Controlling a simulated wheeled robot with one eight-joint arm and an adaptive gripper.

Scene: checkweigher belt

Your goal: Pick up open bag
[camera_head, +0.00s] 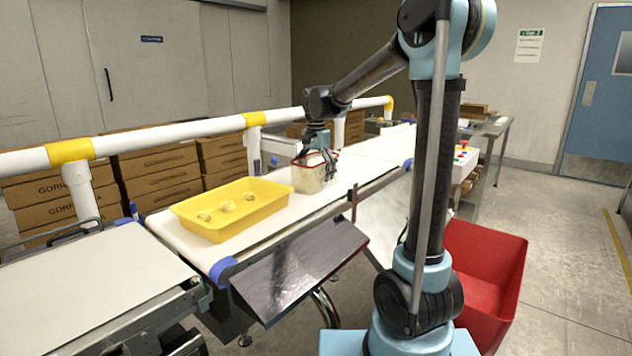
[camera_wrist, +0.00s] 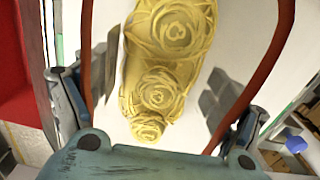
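The open bag (camera_head: 314,178) is whitish with a red rim and stands upright on the belt. In the wrist view its red rim (camera_wrist: 270,62) curves down both sides, with yellow rose-shaped nests (camera_wrist: 160,88) inside. My gripper (camera_head: 318,157) is down at the top of the bag. In the wrist view its two fingers (camera_wrist: 160,90) stand wide apart, one at each side of the nests. I cannot tell whether they touch the bag walls. The bag's underside is hidden.
A yellow tray (camera_head: 278,205) with several pale nests stands on the white belt (camera_head: 172,232), left of the bag. A white and yellow rail (camera_head: 200,133) runs behind the belt. A red bin (camera_head: 500,290) stands at right. Brown boxes (camera_head: 160,180) are stacked behind.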

